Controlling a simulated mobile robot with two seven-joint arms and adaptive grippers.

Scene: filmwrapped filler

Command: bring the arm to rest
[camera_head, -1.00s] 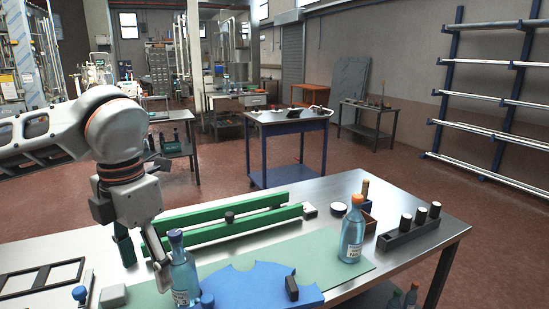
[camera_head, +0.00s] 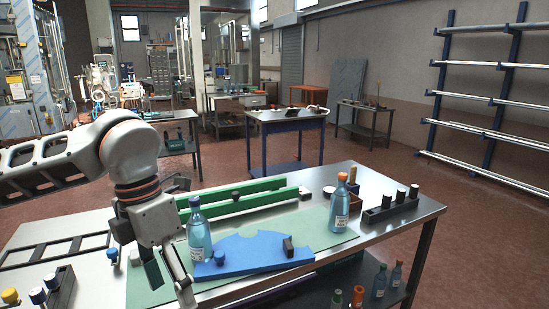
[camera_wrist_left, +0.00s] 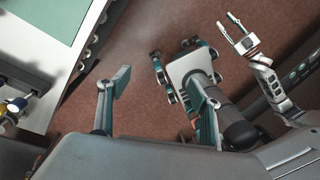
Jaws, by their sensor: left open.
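My left gripper (camera_head: 170,284) hangs at the front of the workbench in the head view, in front of a blue-capped bottle (camera_head: 199,243) and apart from it. In the left wrist view its two fingers (camera_wrist_left: 160,82) stand wide apart with nothing between them, over the floor and part of my base. The bottle stands upright by a blue notched plate (camera_head: 255,254). My right gripper (camera_wrist_left: 239,32) shows only in the left wrist view, upper right, its fingers apart and empty.
The workbench (camera_head: 395,240) carries a green fixture (camera_head: 240,203), an orange-capped bottle (camera_head: 340,210), a black block with dark cylinders (camera_head: 391,208) and capped items (camera_head: 37,295) at front left. More bottles (camera_head: 380,283) stand below. The wrist view shows the bench edge (camera_wrist_left: 62,95) and open floor.

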